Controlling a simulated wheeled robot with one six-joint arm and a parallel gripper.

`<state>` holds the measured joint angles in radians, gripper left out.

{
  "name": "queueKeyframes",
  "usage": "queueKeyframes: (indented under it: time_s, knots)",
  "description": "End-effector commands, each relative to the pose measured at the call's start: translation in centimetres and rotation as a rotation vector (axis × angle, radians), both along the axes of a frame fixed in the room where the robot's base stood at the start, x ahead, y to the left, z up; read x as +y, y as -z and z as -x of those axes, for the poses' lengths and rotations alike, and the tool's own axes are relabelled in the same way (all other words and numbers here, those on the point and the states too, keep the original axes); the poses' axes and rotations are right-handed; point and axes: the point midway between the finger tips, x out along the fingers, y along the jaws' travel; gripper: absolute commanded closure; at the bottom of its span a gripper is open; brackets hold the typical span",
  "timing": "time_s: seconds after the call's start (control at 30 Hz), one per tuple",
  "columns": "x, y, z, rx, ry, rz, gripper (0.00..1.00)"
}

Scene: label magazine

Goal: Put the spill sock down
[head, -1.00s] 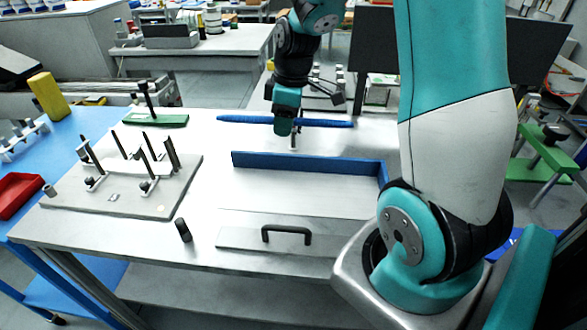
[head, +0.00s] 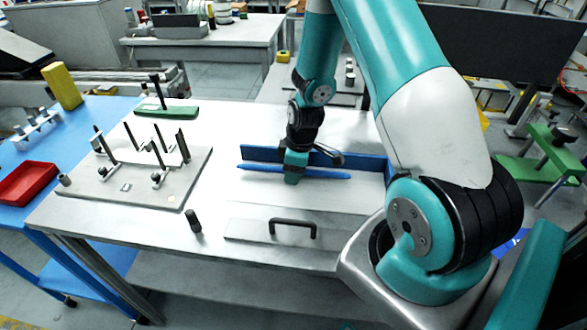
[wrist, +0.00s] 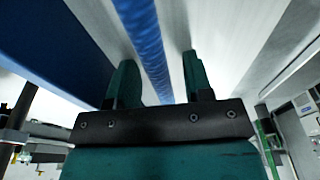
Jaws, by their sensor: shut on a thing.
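The spill sock (head: 325,173) is a long, thin blue roll. In the head view it lies level, left to right, just in front of a low blue wall (head: 345,161) on the table. In the wrist view the sock (wrist: 150,45) runs between the two fingers (wrist: 160,82), alongside the dark blue wall (wrist: 50,40). I cannot tell whether the sock touches the table surface. The part of the sock behind the gripper is hidden.
A metal plate with a black handle (head: 293,224) lies at the table's front. A plate with several upright pins (head: 120,190) is on the left, with a small dark cylinder (head: 193,221) beside it. The blue wall also closes the right side.

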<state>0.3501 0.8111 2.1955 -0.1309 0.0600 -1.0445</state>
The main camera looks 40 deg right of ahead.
Motion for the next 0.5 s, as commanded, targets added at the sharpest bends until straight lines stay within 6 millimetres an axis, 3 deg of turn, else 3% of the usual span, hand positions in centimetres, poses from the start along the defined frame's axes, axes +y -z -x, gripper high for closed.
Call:
queueKeyframes:
  time_s: [0.27, 0.3, 0.37, 0.5]
  knots:
    - [-0.01, 0.41, -0.02, 0.000, 0.000, 0.000, 0.79]
    - [-0.01, 0.25, -0.02, 0.000, 0.000, 0.000, 0.44]
    - [-0.01, 0.23, -0.02, 0.000, 0.000, 0.000, 0.30]
    - [-0.01, 0.22, -0.01, 0.000, 0.000, 0.000, 0.28]
